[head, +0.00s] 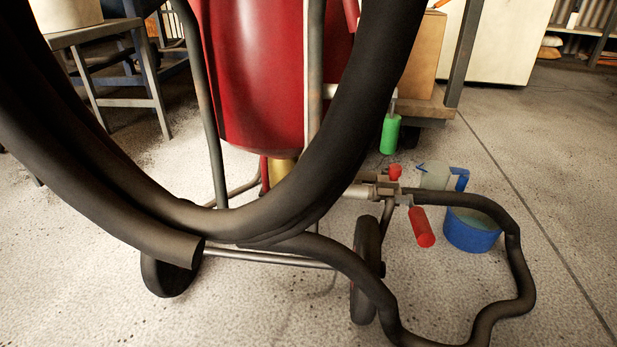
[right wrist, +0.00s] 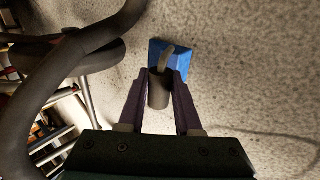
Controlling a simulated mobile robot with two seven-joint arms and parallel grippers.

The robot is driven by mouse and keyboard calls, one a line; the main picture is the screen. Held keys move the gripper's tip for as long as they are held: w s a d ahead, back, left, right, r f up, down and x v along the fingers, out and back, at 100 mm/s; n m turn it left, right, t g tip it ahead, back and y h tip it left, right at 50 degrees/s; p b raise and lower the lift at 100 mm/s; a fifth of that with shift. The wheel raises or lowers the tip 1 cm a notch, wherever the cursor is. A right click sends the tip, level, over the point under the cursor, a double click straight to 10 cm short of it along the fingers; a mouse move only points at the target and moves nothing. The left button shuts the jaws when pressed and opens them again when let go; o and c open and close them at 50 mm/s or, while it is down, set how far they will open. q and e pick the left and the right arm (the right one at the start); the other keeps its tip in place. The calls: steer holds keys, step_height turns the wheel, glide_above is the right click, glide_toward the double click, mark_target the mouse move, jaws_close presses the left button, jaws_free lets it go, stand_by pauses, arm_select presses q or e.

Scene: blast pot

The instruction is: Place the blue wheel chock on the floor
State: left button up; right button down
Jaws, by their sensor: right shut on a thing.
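The blue wheel chock (right wrist: 183,60) shows in the right wrist view, just beyond my fingertips, with a pale bent rod and a dark cylindrical grip (right wrist: 158,92). My right gripper (right wrist: 160,84) is shut on this dark grip, one purple finger on each side. Speckled floor lies behind the chock; I cannot tell whether the chock touches it or hangs above it. I cannot make out the chock for sure in the head view. Neither gripper shows in the head view.
The red blast pot (head: 255,80) stands on a wheeled frame, with thick dark hoses (head: 345,140) looped in front. A hose (head: 520,270) curls on the floor around a blue bucket (head: 470,235). A grey and blue container (head: 437,177) stands behind it. Floor at the far right is clear.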

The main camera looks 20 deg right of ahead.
steer(key=w+d+b, duration=0.2)
steer(key=w, duration=0.1)
steer(key=w+d+f+b, duration=0.1)
steer(key=shift+w, duration=0.35)
steer(key=shift+w+f, duration=0.1)
steer(key=shift+f, duration=0.05)
steer(key=shift+s+a, duration=0.15)
steer(key=shift+s, duration=0.05)
steer(key=c, duration=1.1)
jaws_free()
steer(key=o, duration=0.5)
steer(key=shift+w, duration=0.1)
